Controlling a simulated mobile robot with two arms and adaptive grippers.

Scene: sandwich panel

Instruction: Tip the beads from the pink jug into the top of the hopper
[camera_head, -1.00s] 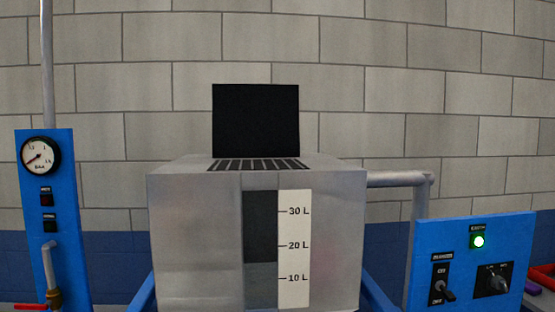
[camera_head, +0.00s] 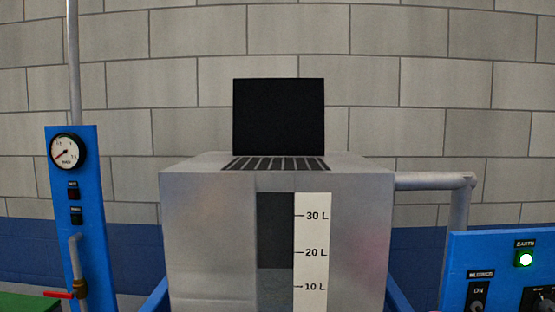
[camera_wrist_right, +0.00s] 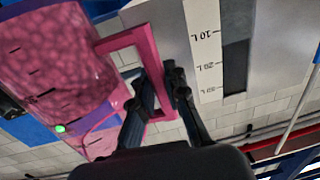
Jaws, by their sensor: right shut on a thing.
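The hopper (camera_head: 210,235) is a grey metal box in the middle of the head view. Its black lid (camera_head: 279,117) stands upright at the back, and a dark slatted grille (camera_head: 276,164) lies on top. A dark sight window (camera_head: 275,230) sits beside a white litre scale (camera_head: 312,255); its shade turns lighter between 10 L and 20 L. The pink jug (camera_wrist_right: 60,55), see-through and holding pink beads, fills the left of the right wrist view. My right gripper (camera_wrist_right: 160,92) is shut on its handle (camera_wrist_right: 128,42). The hopper front shows behind it, upside down. Neither gripper is in the head view.
A blue panel (camera_head: 80,215) with a gauge and a red-handled valve stands at left. A blue control box (camera_head: 500,270) with a lit green lamp stands at right, below a grey pipe (camera_head: 430,181). The space above the grille is clear.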

